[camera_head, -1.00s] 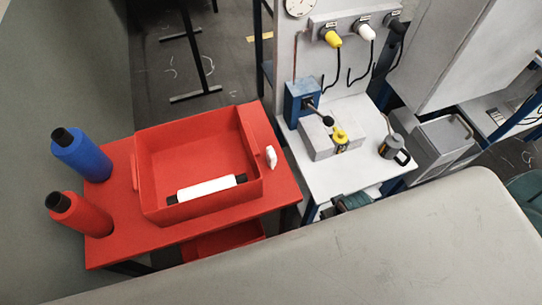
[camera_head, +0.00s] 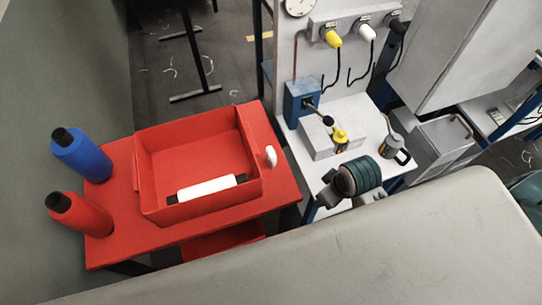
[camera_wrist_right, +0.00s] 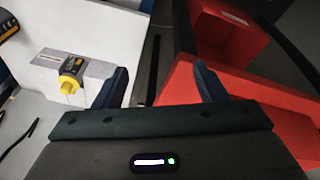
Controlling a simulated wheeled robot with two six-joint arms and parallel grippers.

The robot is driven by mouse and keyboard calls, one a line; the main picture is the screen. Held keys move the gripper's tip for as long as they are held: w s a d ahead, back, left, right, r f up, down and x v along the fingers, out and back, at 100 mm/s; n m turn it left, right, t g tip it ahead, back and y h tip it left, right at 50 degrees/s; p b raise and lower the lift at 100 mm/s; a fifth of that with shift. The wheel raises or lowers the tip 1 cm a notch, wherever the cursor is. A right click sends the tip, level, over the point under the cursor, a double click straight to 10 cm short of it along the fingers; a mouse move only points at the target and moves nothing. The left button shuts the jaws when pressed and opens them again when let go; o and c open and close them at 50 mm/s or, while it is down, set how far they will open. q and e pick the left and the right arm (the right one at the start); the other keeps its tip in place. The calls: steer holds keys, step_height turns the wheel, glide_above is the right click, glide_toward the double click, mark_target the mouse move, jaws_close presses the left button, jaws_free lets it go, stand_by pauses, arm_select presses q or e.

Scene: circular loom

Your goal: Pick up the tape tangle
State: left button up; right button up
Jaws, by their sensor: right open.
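A small white lump (camera_head: 271,156), which may be the tape tangle, lies on the red table (camera_head: 283,195) just right of the red bin; its strands are too small to make out. Thin white curls (camera_head: 170,72) also show on the floor behind. I do not make out the lump in the right wrist view. My right gripper (camera_wrist_right: 160,66) is open and empty, its two dark blue fingers spread wide. My right arm shows in the head view above the white bench, right of the lump and apart from it. My left gripper is not in view.
The red bin (camera_head: 137,180) holds a white roll (camera_head: 207,188). Blue (camera_head: 82,155) and red (camera_head: 80,214) spools stand at left.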

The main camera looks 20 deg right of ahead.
steer(key=w+a+n+g+y, duration=0.15)
steer(key=w+a+n, duration=0.25)
steer(key=w+n, duration=0.45)
steer(key=n+g+y, duration=0.2)
steer(key=n+y, duration=0.1)
steer(key=n, duration=0.2)
glide_toward(268, 162)
steer(key=a+f, duration=0.1)
steer(key=s+a+f+p, duration=0.1)
steer(key=f, duration=0.1)
steer(key=shift+t, duration=0.25)
steer(key=shift+h, duration=0.25)
steer(key=p+x, duration=0.1)
steer(key=x, duration=0.4)
steer(key=shift+w+d+p, duration=0.1)
steer(key=shift+w+p, duration=0.1)
steer(key=shift+p, duration=0.2)
steer(key=shift+f, duration=0.25)
steer(key=c, duration=1)
